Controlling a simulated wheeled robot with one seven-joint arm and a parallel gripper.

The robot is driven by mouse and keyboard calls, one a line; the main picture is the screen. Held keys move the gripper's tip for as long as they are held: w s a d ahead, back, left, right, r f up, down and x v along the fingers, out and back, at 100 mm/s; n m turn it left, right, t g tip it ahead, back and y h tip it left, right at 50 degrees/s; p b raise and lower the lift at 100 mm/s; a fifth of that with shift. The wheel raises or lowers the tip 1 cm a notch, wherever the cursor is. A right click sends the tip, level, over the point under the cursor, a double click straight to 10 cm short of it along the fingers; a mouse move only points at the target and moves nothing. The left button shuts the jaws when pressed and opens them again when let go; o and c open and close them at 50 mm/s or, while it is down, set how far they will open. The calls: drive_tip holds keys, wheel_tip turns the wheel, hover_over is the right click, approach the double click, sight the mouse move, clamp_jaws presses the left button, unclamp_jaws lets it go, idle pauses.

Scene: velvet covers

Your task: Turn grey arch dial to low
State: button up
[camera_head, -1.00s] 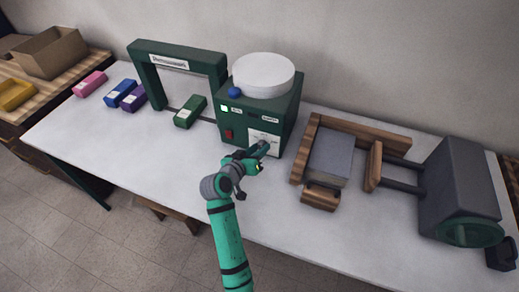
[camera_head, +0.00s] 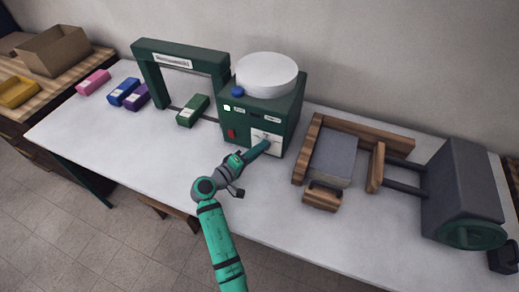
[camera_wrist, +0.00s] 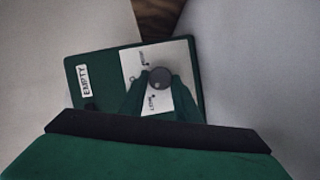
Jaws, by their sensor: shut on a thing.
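The green machine (camera_head: 285,118) stands at the back of the white table, with a white round top. A white label plate (camera_head: 274,137) is on its front, low and to the right. A round grey dial (camera_wrist: 160,78) sits on that plate in the wrist view. Small lettering beside it is too small to read surely, so its setting cannot be told. My gripper (camera_head: 266,145) reaches the plate from the front, and its green fingers (camera_wrist: 160,90) are shut on the dial, one on each side. The head view hides the dial behind the fingers.
A green arch (camera_head: 180,58) stands left of the machine, with a green block (camera_head: 193,110) by it. A red switch (camera_head: 232,133) and blue knob (camera_head: 237,91) are on the machine. A wooden frame with a grey block (camera_head: 333,158) stands to the right. The front table is clear.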

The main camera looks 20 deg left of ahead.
drive_tip(key=shift+f+n+h, duration=0.15)
drive_tip(key=shift+n+h, duration=0.15)
drive_tip(key=shift+n, duration=0.2)
drive_tip(key=shift+t, duration=0.3)
drive_tip(key=o, duration=1)
drive_tip(key=shift+o, duration=0.2)
drive_tip(key=shift+s, duration=0.1)
drive_tip(key=v, duration=1)
drive_tip(key=shift+s+a, duration=0.15)
drive_tip(key=shift+s, duration=0.15)
